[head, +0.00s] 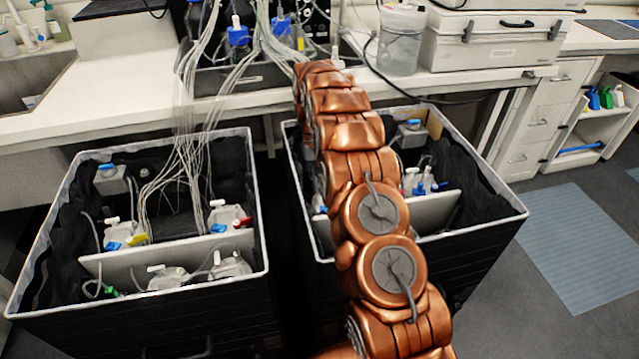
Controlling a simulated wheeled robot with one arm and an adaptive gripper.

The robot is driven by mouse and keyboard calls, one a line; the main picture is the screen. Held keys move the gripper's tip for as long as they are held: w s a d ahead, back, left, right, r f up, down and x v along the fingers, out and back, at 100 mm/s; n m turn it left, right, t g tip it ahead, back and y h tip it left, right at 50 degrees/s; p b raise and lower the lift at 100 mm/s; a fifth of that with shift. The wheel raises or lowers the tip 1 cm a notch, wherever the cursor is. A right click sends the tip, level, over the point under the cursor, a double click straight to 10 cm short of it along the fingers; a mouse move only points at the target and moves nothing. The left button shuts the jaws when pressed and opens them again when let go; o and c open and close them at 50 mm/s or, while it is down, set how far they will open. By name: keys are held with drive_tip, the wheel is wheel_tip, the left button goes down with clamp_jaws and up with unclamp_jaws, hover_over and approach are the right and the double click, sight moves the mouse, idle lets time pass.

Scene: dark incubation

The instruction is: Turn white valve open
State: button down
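Several small white valves or caps show, and I cannot tell which one the task means. In the left black bin (262,215), one white valve (112,221) tops a bottle with blue and yellow parts. Another white valve (217,204) tops a bottle with a red part. More white caps sit on clear bottles (168,279) at the front of this bin. On the bench, a white piece (337,52) shows just beyond the far end of my copper arm. My gripper is not visible; the arm reaches toward the bench and its end is hidden behind the links.
The right black bin (490,235) holds bottles and lies partly behind my arm. Thin clear tubes (185,125) run from the bench into the left bin. A clear jug (401,40) and white cases (490,45) stand on the bench. Floor is open at right.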

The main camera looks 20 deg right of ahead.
sight(319, 184)
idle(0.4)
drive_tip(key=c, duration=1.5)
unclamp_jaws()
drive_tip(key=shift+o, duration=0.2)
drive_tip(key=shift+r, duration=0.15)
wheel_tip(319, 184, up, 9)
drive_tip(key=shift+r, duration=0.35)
